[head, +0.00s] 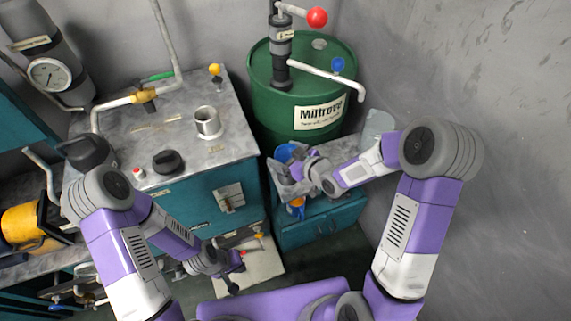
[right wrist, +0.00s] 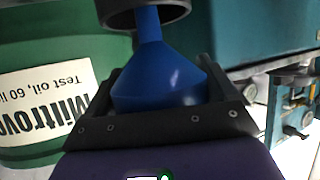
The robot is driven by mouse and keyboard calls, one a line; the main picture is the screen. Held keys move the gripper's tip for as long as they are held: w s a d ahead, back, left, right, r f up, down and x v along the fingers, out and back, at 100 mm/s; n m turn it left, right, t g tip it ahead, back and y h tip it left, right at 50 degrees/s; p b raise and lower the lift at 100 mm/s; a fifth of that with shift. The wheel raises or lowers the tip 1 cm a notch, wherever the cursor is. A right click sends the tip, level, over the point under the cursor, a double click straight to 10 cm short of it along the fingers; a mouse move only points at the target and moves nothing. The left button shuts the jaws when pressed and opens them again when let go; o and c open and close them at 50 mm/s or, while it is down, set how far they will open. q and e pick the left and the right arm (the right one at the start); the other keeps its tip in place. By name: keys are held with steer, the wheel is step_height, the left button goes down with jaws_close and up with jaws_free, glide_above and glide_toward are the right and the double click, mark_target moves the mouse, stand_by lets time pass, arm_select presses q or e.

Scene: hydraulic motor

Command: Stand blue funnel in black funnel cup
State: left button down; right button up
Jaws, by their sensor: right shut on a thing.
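The blue funnel (right wrist: 165,75) is between the fingers of my right gripper (right wrist: 160,115), which is shut on it. Its narrow spout points at a round black cup (right wrist: 120,14) at the top edge of the right wrist view. The spout's end overlaps the cup, and I cannot tell how far it is inside. In the head view the funnel (head: 286,152) shows as a blue patch by my right gripper (head: 288,175), above the small teal cabinet. My left gripper (head: 234,277) hangs low near the middle, open and empty.
A green oil drum (head: 265,105) with a hand pump stands behind my right gripper. The teal cabinet (head: 322,222) is below it. A metal-topped bench (head: 150,135) with a steel cup (head: 208,122) stands to the left. A grey wall (head: 500,120) fills the right.

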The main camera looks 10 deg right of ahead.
mark_target(285, 161)
step_height(285, 161, down, 4)
steer(key=shift+b, duration=0.65)
steer(key=shift+r, duration=0.1)
steer(key=o, duration=0.8)
